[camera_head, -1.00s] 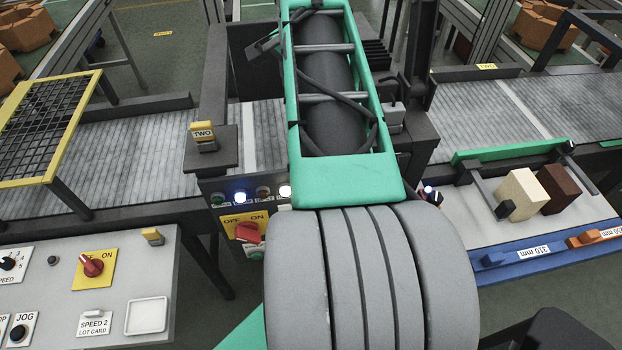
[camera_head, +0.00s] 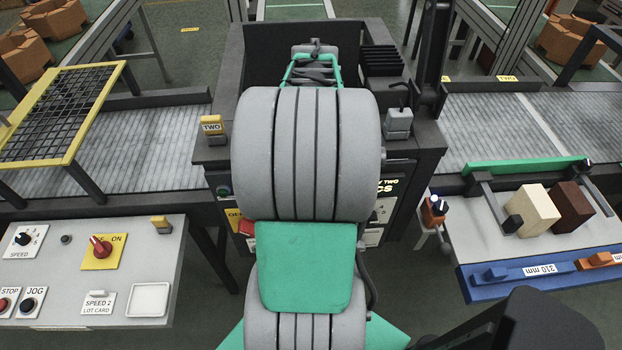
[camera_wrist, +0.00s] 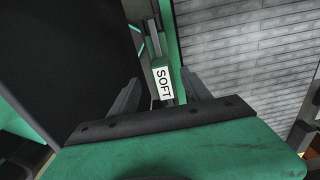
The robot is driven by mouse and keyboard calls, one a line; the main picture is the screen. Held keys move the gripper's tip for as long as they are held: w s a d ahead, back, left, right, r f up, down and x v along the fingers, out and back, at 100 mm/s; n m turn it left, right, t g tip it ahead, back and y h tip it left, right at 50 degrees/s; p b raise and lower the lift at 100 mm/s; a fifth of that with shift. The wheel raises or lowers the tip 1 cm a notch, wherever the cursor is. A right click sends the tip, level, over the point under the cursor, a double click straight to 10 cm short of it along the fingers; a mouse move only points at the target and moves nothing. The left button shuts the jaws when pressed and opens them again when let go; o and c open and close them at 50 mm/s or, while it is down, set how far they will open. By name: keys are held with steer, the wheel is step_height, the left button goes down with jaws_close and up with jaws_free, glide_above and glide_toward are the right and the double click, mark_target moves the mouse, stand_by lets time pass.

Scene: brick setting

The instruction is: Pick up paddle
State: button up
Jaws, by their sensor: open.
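My gripper (camera_wrist: 160,90) shows in the wrist view with two dark fingers apart and a gap between them. A narrow green piece with a white label reading SOFT (camera_wrist: 163,83) shows in that gap, beyond the green gripper body. I cannot tell whether this piece is the paddle, or how far it is from the fingers. No finger is seen closed on anything. In the head view my own grey and green arm covers the middle, and my gripper's fingers cannot be made out there. No thing there is clearly a paddle.
In the head view, a control panel (camera_head: 60,275) stands at left, below a yellow-framed mesh guard (camera_head: 60,115). Roller conveyors (camera_head: 150,150) run on both sides of the dark machine.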

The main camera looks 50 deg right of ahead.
steer(key=f, duration=0.3)
steer(key=f+p, duration=0.1)
steer(key=shift+d+f, duration=0.25)
steer(key=shift+f, duration=0.15)
jaws_close()
steer(key=shift+w+r, duration=0.1)
stand_by(0.4)
